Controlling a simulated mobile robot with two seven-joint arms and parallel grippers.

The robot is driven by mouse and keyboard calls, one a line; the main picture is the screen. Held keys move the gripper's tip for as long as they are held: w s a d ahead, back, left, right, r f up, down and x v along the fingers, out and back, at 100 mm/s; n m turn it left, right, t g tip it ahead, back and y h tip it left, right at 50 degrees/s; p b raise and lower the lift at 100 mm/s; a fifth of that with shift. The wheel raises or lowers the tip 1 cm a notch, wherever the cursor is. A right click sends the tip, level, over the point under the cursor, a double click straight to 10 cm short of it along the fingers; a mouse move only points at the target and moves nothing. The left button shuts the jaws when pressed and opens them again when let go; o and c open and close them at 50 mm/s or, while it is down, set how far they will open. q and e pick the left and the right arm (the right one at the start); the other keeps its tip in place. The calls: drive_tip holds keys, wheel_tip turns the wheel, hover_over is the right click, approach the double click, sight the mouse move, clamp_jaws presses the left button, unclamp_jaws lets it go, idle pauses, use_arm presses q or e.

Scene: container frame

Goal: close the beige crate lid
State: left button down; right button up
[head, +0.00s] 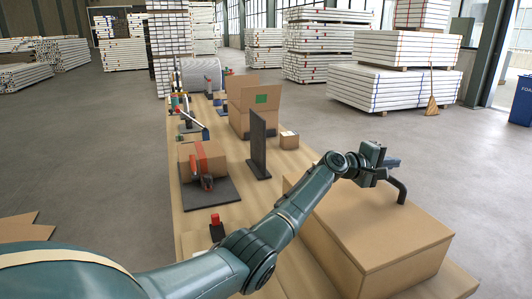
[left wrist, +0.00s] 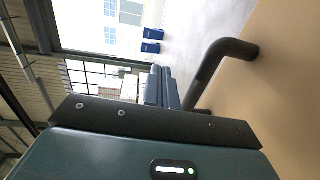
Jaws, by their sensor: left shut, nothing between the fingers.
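The beige crate (head: 400,276) stands at the near right end of the table in the head view. Its lid (head: 375,222) lies flat across the top, with no clear gap along the visible edges. A dark bent handle (head: 402,191) rises from the lid; it also shows in the left wrist view (left wrist: 216,68), fixed to the beige lid surface (left wrist: 283,85). My left gripper (head: 392,162) is shut and empty, just above the lid beside the handle. Its fingers (left wrist: 161,90) appear close to the handle; I cannot tell whether they touch. My right gripper is not in view.
On the table stand a dark upright panel (head: 258,145), a small carton (head: 289,140), a taped box (head: 203,159) on a dark mat and an open cardboard box (head: 240,118). A red-topped item (head: 217,228) is near my left arm. Open floor surrounds the table.

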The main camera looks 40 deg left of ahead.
use_arm(q)
drive_tip(key=shift+w+d+f+g+y, duration=0.15)
drive_tip(key=shift+w+f+g, duration=0.1)
drive_tip(key=shift+f, duration=0.3)
drive_tip(key=shift+w+d+f+g+y, duration=0.15)
drive_tip(key=shift+f+g, duration=0.1)
drive_tip(key=shift+f, duration=0.25)
drive_tip(key=shift+a, duration=0.1)
